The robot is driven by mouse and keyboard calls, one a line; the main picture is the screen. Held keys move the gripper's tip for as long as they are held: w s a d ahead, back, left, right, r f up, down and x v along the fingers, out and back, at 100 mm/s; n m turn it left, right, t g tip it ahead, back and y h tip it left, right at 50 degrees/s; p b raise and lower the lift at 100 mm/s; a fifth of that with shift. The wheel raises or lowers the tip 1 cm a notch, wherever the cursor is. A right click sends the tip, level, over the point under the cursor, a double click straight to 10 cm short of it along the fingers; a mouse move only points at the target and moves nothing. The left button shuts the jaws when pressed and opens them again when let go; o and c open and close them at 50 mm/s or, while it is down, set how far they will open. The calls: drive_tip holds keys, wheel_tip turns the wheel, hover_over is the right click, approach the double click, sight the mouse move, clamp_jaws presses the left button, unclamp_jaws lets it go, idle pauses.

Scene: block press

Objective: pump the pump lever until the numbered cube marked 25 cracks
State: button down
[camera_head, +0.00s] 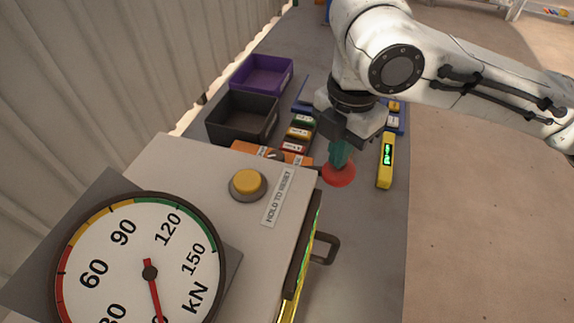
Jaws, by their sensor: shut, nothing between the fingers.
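My gripper (339,158) has teal fingers that are shut and empty. It points down over a round red disc (338,176), and I cannot tell whether the fingertips touch it. A large kN gauge (105,255) fills the lower left, its red needle pointing down near the bottom of the dial. I cannot make out the cube marked 25 or a pump lever for certain. A dark bracket-shaped handle (327,248) sticks out from the right side of the grey housing (180,165).
A yellow button (246,183) sits beside a "HOLD TO RESET" label (278,197). Black (240,118) and purple (262,75) bins stand behind, near several labelled blocks. A yellow device with a green display (386,160) lies right of my gripper. Wall at left; open floor at right.

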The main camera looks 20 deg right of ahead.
sight(333, 181)
wheel_tip(333, 181, down, 8)
drive_tip(key=b, duration=0.5)
drive_tip(key=shift+f, duration=0.1)
idle(0.4)
wheel_tip(333, 181, up, 14)
drive_tip(key=p, duration=1.2)
drive_tip(key=shift+f, duration=0.15)
idle(0.5)
